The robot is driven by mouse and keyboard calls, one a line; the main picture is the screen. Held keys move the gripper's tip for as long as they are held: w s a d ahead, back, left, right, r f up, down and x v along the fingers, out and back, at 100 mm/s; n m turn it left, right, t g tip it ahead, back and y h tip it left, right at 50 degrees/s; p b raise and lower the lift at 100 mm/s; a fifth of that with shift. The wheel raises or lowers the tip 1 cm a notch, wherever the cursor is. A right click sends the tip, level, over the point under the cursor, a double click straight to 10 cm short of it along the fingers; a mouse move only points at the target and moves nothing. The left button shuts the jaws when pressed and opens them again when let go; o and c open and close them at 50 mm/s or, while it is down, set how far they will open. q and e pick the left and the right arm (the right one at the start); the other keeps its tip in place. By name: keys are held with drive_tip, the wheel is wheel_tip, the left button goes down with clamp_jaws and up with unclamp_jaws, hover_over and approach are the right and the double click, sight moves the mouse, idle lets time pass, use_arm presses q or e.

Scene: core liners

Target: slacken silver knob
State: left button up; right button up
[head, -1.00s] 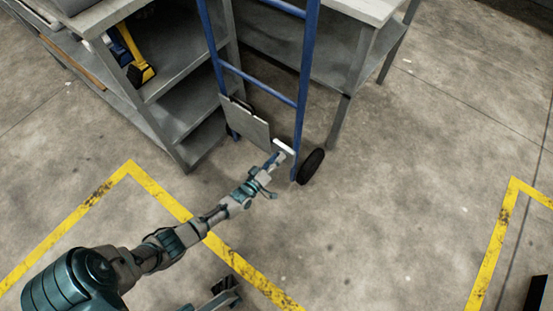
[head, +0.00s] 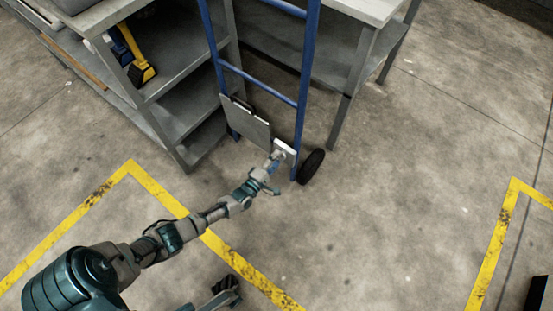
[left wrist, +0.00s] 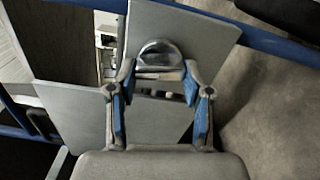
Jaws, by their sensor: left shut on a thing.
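The silver knob (left wrist: 158,52) is a rounded, shiny metal piece on a light grey plate (left wrist: 184,28) in the left wrist view. My left gripper (left wrist: 160,72) has its blue-padded fingers on either side of the knob's lower part and is shut on it. In the head view my left gripper (head: 275,160) reaches the small pale plate (head: 285,148) low on the blue hand truck (head: 301,110). The knob is too small to make out there.
The hand truck stands upright against grey shelving (head: 185,75), with a black wheel (head: 311,166) at its right. A grey toe plate (head: 246,125) is beside the gripper. A workbench (head: 370,10) stands behind. Open concrete floor with yellow lines (head: 490,245) lies to the right.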

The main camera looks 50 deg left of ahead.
use_arm(q)
drive_tip(key=shift+s+a+f+n, duration=0.15)
drive_tip(key=shift+f+n, duration=0.1)
drive_tip(key=shift+n, duration=0.45)
drive_tip(key=o, duration=1)
drive_tip(key=shift+c, duration=0.2)
drive_tip(key=shift+o, duration=1)
drive_tip(key=shift+f, duration=0.1)
